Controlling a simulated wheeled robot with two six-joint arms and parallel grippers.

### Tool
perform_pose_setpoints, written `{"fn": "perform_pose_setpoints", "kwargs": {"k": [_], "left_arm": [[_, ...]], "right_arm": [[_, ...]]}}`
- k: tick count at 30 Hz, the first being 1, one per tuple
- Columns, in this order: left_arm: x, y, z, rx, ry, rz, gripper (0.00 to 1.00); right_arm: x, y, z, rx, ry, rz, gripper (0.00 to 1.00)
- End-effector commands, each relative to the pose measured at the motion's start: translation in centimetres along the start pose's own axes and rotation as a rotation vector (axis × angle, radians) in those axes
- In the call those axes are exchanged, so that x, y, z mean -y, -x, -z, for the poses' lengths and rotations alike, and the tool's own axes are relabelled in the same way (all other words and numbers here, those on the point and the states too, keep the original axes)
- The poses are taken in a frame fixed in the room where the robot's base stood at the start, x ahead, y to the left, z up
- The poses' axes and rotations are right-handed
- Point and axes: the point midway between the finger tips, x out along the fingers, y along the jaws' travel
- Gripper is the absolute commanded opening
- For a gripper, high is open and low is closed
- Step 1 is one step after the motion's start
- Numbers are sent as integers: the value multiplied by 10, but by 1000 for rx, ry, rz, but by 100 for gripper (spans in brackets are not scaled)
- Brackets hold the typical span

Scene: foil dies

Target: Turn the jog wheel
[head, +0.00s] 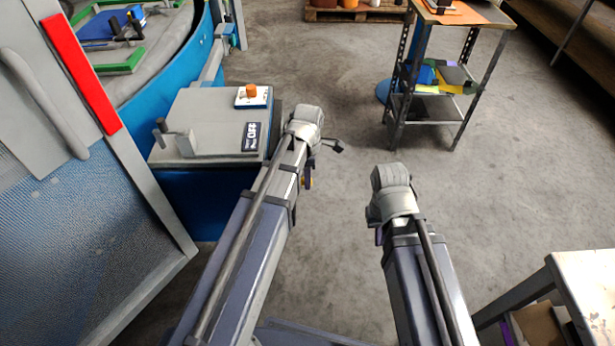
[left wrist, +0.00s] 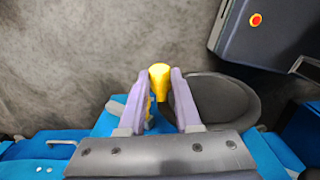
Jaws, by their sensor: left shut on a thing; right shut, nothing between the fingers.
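A dark grey round wheel (left wrist: 228,98), which looks like the jog wheel, shows in the left wrist view, partly behind my right-hand finger there. A yellow knob (left wrist: 160,73) stands between the pale purple fingertips of my left gripper (left wrist: 160,86), which is shut on it. In the head view my left gripper (head: 308,178) hangs below the wrist beside the grey control box, and the wheel is hidden by my arm. My right gripper (head: 379,234) is mostly hidden behind its wrist, over open floor, shut and empty.
The grey control box (head: 205,112) carries an orange knob (head: 251,90) and a small display (head: 251,137). A mesh door (head: 80,230) stands at left. A dark shelf stand (head: 425,105) is at back right, a bench (head: 585,275) at front right. The floor between is clear.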

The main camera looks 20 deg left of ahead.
Motion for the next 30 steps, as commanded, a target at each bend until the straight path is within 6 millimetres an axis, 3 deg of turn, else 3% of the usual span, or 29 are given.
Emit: {"fn": "perform_pose_setpoints", "kwargs": {"k": [17,18,25,30], "left_arm": [[3,5,0,0,0,-88,0],[3,5,0,0,0,-88,36],[3,5,0,0,0,-88,62],[3,5,0,0,0,-88,62]], "right_arm": [[0,4,0,0,0,0,0],[0,4,0,0,0,0,0],[0,4,0,0,0,0,0],[0,4,0,0,0,0,0]]}}
